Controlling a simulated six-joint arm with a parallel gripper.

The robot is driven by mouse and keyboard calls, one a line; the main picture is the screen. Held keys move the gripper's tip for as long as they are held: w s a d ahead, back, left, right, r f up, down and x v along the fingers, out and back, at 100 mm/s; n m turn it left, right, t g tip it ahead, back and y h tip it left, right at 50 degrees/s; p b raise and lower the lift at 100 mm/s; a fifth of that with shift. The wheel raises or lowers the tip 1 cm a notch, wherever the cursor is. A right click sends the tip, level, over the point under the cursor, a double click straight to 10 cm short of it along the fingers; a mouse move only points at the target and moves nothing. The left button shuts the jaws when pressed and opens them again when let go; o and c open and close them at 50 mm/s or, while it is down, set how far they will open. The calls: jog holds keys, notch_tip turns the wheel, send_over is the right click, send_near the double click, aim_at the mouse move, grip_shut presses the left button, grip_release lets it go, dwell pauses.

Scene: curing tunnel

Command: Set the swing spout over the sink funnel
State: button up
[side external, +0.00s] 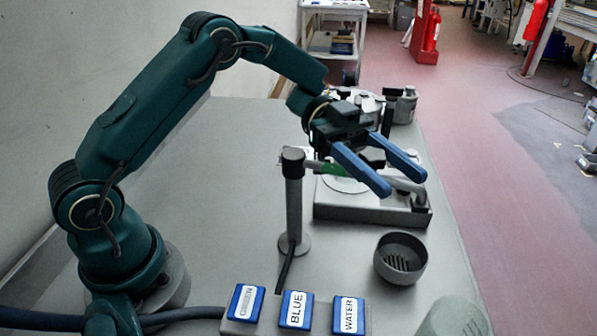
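The swing spout stands on an upright grey post (294,205) with a round foot. Its thin arm (328,168), partly green, runs right from the post top behind my gripper's near finger. A grey bent tube end (404,184) shows by the fingertips, over the right part of a low grey box. The sink funnel (400,259) is a dark round bowl with a slotted grate, in front of that box; nothing is over it. My gripper (402,183) is open, its two blue fingers apart around the spout's outer part. Contact cannot be told.
The low grey box (350,212) carries a pale disc (345,184). Metal canisters (404,106) stand behind it. Three blue-framed buttons, including BLUE (296,310) and WATER (348,315), sit at the front. A grey-green cylinder (455,318) is at front right. The table's left is clear.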

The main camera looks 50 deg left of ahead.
aim_at(364, 150)
jog(key=shift+o, duration=0.7)
jog(key=shift+a, duration=0.1)
jog(key=shift+w+a, duration=0.25)
jog(key=shift+a, duration=1)
jog(key=shift+w+a, duration=0.2)
jog(key=shift+a, duration=1.05)
